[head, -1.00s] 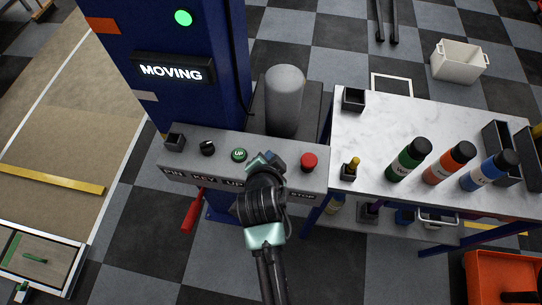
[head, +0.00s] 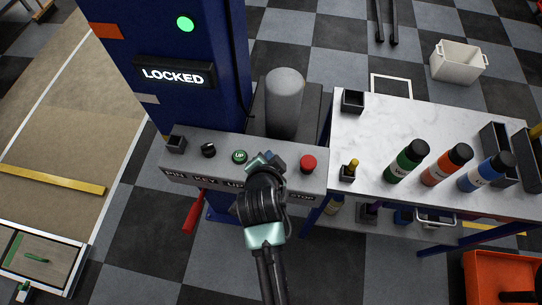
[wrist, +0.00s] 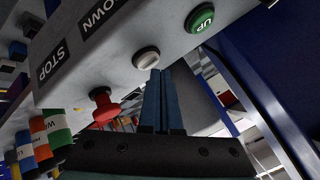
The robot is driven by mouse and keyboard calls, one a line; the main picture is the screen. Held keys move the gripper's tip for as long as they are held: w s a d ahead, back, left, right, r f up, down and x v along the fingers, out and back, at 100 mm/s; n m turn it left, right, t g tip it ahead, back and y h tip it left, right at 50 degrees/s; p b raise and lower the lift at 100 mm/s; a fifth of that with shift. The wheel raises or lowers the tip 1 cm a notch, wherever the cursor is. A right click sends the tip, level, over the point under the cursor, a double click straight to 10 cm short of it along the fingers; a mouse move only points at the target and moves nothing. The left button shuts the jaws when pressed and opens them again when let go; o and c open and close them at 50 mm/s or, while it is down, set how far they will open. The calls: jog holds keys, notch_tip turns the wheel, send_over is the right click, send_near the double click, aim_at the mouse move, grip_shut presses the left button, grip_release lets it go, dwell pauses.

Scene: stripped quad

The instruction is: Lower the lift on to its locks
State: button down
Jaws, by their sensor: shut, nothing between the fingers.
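The control panel (head: 225,175) stands in front of the blue lift post (head: 160,35). The post's display (head: 174,75) reads LOCKED, with a green lamp (head: 186,24) lit above it. My gripper (head: 268,160) is shut and empty over the panel, between the green UP button (head: 239,156) and the red STOP button (head: 308,163). In the wrist view its fingertips (wrist: 158,72) are at the pale DOWN button (wrist: 147,59); I cannot tell whether they touch it. In the head view my gripper hides that button. A black key switch (head: 208,149) is left of UP.
A grey cylinder (head: 284,102) rises behind the panel. To the right, a white-topped bench (head: 385,115) holds bottles and small dark holders. A red handle (head: 193,212) hangs below the panel's left part. An orange bin (head: 490,268) is at lower right.

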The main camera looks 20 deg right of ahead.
jog(key=shift+r, duration=0.3)
notch_tip(320, 180, up, 5)
jog(key=p, duration=0.4)
jog(key=shift+p, duration=0.35)
jog(key=shift+f, duration=0.1)
dwell(0.5)
jog(key=w+a+r+n+t+y, duration=0.1)
jog(key=w+a+r+n+t, duration=0.2)
jog(key=r, duration=0.5)
jog(key=w+a+r+n+t, duration=0.1)
jog(key=w+r+n, duration=0.3)
jog(key=r, duration=0.5)
jog(key=w+a+r+n+t+y, duration=0.1)
jog(key=a+r+n+t+y, duration=0.25)
jog(key=r, duration=0.75)
jog(key=w+a+r+n+t, duration=0.15)
jog(key=a+r+n, duration=0.35)
jog(key=r, duration=0.6)
jog(key=s+r+t+b, duration=0.9)
jog(key=s+r+t, duration=0.1)
jog(key=s+r, duration=0.4)
jog(key=shift+a+r+m, duration=0.4)
jog(key=shift+r+m, duration=0.05)
jog(key=shift+r, duration=0.45)
